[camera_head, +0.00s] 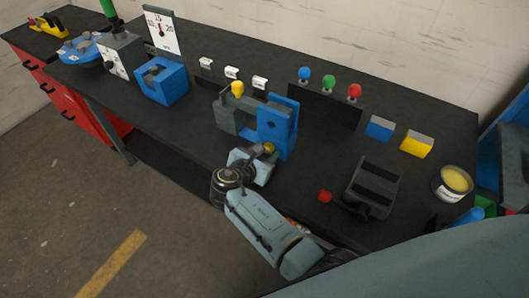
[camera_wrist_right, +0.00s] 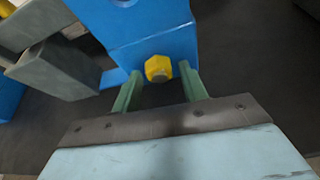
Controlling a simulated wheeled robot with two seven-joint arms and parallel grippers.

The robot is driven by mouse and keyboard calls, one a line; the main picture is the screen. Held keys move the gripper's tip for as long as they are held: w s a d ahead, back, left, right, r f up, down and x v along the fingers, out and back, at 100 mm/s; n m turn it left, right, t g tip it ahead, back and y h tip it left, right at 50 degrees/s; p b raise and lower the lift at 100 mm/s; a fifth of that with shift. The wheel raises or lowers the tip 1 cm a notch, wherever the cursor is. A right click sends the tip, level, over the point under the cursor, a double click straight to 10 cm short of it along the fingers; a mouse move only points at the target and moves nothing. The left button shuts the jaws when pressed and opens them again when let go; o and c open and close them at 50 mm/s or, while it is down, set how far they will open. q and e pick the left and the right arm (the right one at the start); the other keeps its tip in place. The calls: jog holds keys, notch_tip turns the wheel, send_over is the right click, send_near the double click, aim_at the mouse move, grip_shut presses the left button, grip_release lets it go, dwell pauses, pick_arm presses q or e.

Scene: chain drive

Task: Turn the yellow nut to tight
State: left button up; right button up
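The yellow nut (camera_wrist_right: 158,69) is a hex nut on the lower front face of a blue block (camera_wrist_right: 152,35) in the right wrist view. In the head view the nut (camera_head: 269,148) shows small at the foot of the blue block (camera_head: 277,120). My right gripper (camera_wrist_right: 160,88) is open, with one green finger on each side of the nut and a visible gap to both. I cannot tell how deep the fingertips reach along the nut. In the head view the right gripper (camera_head: 260,158) is in front of the blue block. My left gripper is in neither view.
A grey vise-like part (camera_head: 234,112) with a yellow knob (camera_head: 237,88) adjoins the blue block. Blue, green and red knobs (camera_head: 329,82) stand behind. The black bench (camera_head: 190,120) is clear left of the gripper.

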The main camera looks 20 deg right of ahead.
jog(key=c, duration=0.8)
jog(key=shift+s+m+t+y+p, duration=0.1)
jog(key=shift+m+t+y+p, duration=0.4)
jog(key=shift+m, duration=0.5)
jog(key=shift+d+f+m+t+y+b, duration=0.15)
jog(key=shift+m+t+y+b, duration=0.15)
jog(key=shift+m+t+b, duration=0.8)
jog(key=shift+m, duration=0.3)
jog(key=o, duration=1)
